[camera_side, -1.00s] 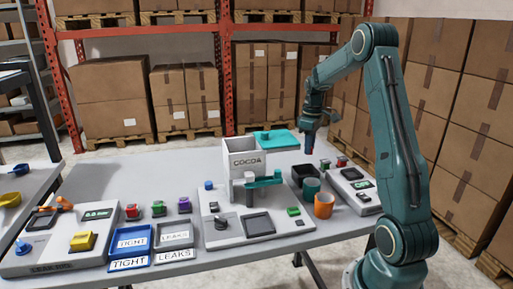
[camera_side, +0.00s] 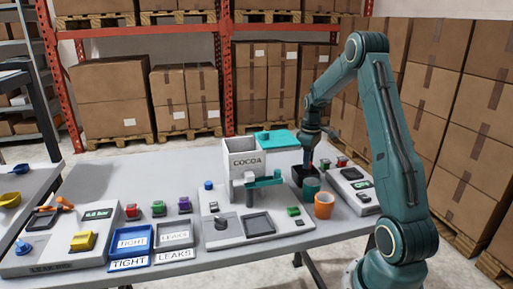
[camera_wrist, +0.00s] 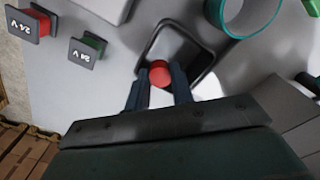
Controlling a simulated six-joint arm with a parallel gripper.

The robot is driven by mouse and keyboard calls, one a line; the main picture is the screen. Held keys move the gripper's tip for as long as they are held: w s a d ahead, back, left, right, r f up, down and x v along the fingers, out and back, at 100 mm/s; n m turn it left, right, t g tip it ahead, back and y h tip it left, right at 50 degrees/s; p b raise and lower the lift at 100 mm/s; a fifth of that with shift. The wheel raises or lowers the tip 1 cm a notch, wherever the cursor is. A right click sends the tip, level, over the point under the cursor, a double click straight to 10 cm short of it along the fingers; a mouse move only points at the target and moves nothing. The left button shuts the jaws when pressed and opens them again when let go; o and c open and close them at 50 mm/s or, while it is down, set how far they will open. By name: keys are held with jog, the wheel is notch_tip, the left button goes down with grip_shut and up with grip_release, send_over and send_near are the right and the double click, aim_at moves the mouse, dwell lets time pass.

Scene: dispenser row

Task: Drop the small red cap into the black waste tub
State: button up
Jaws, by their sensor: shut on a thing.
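The small red cap (camera_wrist: 160,74) is held between the two fingertips of my gripper (camera_wrist: 159,86). In the wrist view it overlaps the black waste tub (camera_wrist: 207,62), whose dark rim shows around and behind it. In the side view my gripper (camera_side: 308,160) points down over the black tub (camera_side: 296,179), between the cocoa machine and the display box. I cannot tell whether the cap is above the rim or just inside it.
A teal cup (camera_side: 311,186) and an orange cup (camera_side: 324,205) stand close in front of the tub. The cocoa machine (camera_side: 244,160) is on its left. A display box (camera_side: 353,189) and small red and green blocks marked 24 V (camera_wrist: 32,23) are on its right.

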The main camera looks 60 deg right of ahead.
jog(key=o, duration=1)
jog(key=shift+o, duration=0.2)
jog(key=shift+r, duration=0.15)
notch_tip(320, 180, up, 14)
jog(key=shift+f, duration=0.2)
jog(key=shift+a, duration=0.1)
